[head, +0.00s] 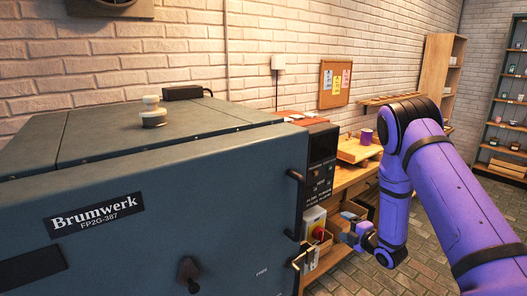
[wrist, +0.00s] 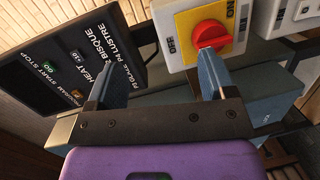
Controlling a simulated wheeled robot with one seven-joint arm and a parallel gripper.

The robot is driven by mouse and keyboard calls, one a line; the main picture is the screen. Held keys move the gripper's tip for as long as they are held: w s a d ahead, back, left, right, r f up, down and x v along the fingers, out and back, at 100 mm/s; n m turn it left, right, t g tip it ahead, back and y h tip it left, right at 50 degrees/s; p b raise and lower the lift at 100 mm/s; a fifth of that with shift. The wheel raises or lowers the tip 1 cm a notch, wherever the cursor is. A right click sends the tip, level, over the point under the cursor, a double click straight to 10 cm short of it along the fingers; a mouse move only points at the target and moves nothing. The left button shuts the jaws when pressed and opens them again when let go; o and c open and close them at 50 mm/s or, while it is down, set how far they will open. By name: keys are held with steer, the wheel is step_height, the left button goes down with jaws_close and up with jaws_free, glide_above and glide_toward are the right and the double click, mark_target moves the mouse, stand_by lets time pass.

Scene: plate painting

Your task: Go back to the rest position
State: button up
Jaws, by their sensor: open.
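My purple arm reaches in from the right in the head view. My gripper (head: 347,230) is at the right side of a dark kiln, near a yellow-and-red rotary switch (head: 318,232). In the wrist view my gripper (wrist: 161,66) has its two blue-grey fingers spread, with nothing seen held between them. The red knob (wrist: 210,36) on its yellow plate is just beyond the right fingertip; whether they touch I cannot tell.
The large kiln (head: 150,215), labelled Brumwerk, fills the left, its front shut. Its control panel (wrist: 70,70) is left of my fingers in the wrist view. A wooden bench (head: 345,186) stands behind. Shelves (head: 440,70) stand at the back right. Brick floor (head: 425,268) is open there.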

step_height(320, 180, up, 16)
steer(key=d+m+h, duration=0.2)
steer(key=m+h, duration=0.3)
steer(key=m, duration=0.1)
steer(key=s+d+r+m+g+h, duration=0.25)
steer(key=s+r+m, duration=0.45)
steer(key=r, duration=0.6)
steer(key=s+a+r+m+g, duration=0.1)
steer(key=s+r+m+g, duration=0.1)
steer(key=s, duration=1)
steer(key=s+a+r+m+g, duration=0.2)
steer(key=s+r+m, duration=0.2)
steer(key=s, duration=0.8)
steer(key=s+a+r+m+g, duration=0.1)
steer(key=s+r+m+g, duration=0.1)
steer(key=s, duration=1)
steer(key=shift+s+a+r+m+g, duration=0.2)
steer(key=shift+s+r+m+g, duration=0.25)
steer(key=shift+m, duration=0.45)
steer(key=shift+w, duration=0.15)
